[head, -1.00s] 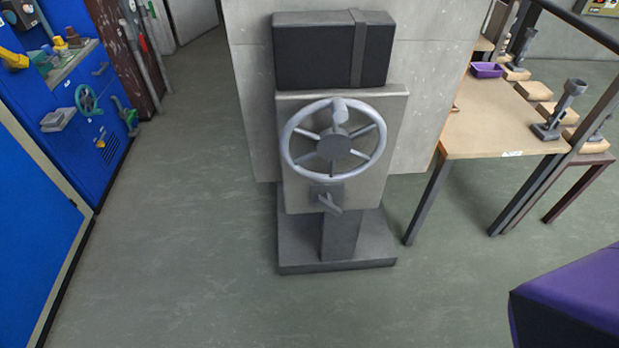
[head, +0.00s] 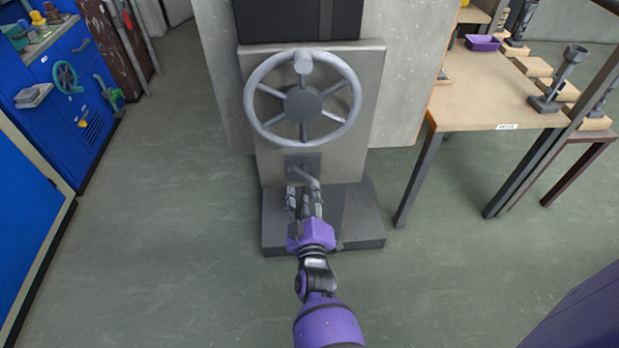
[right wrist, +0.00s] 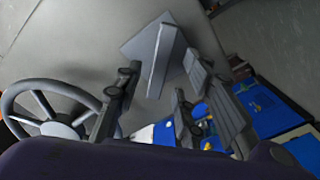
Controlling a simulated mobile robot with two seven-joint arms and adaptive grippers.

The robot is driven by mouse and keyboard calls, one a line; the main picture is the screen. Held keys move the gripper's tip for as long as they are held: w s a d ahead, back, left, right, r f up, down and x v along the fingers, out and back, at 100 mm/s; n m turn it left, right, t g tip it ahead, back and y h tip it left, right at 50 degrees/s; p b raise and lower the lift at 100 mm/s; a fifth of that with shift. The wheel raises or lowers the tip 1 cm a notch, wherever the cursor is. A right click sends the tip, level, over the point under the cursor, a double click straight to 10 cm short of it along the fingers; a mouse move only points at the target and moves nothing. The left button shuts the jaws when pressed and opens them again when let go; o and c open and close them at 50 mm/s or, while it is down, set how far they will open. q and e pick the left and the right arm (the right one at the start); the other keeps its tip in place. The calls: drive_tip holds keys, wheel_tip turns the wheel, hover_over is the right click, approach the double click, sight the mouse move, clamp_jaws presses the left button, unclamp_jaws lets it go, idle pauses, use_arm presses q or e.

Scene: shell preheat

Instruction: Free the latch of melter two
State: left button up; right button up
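A grey pedestal machine with a spoked handwheel (head: 303,102) stands straight ahead; I see no label showing its number. Below the wheel is a small latch, with a dark square plate and a grey lever (head: 307,175). My right gripper (head: 303,193) is at the latch, just below the lever in the head view. In the right wrist view the gripper (right wrist: 160,70) is open, and the lever (right wrist: 161,62) stands in the gap between its fingers, in front of its plate (right wrist: 145,40). I see no clear contact. My left gripper is not in view.
A wooden table (head: 485,95) stands to the right, with a purple tray (head: 482,43) and grey tools on wooden blocks. Blue cabinets (head: 75,75) with a green handwheel line the left. The floor between the cabinets and the machine is clear.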

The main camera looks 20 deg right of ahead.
sight(305, 181)
drive_tip(key=x, duration=0.6)
drive_tip(key=shift+c, duration=0.5)
clamp_jaws()
